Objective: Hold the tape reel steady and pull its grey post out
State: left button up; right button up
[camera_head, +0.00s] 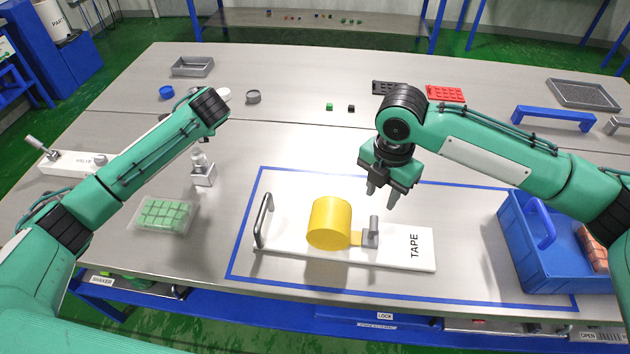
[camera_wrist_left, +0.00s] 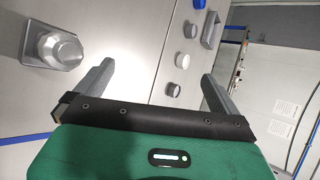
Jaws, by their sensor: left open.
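The yellow tape reel (camera_head: 329,222) stands on a white base (camera_head: 405,252) marked TAPE, inside a blue outlined area. The grey post (camera_head: 374,226) stands upright in a small grey block just right of the reel, with a yellow tab between them. My right gripper (camera_head: 381,196) points down above and slightly behind the post, its fingers apart and empty, not touching it. My left gripper's fingers (camera_wrist_left: 158,88) are spread and empty in the left wrist view. The reel is not in the left wrist view.
A grey bar handle (camera_head: 263,220) rises at the base's left end. A blue bin (camera_head: 515,235) stands at the right. A clear box of green pieces (camera_head: 162,215) and a small grey fixture (camera_head: 203,174) stand at the left. The fixture also shows in the wrist view (camera_wrist_left: 55,48).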

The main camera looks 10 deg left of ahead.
pick_arm(q)
jog(key=s+d+r+h, duration=0.1)
jog(key=d+h, duration=0.1)
jog(key=d, duration=0.9)
jog(key=r+m+g+h, duration=0.2)
jog(key=m+g+h, duration=0.25)
jog(key=g, duration=0.35)
send_over(320, 222)
jog(key=w, duration=0.3)
jog(key=shift+w+a, duration=0.1)
jog(key=shift+a, duration=0.15)
jog(key=shift+s+d+f, duration=0.1)
jog(key=shift+s+f, duration=0.05)
jog(key=shift+s, duration=0.05)
notch_tip(320, 222, down, 14)
jog(key=shift+r, duration=0.25)
jog(key=shift+c, duration=0.4)
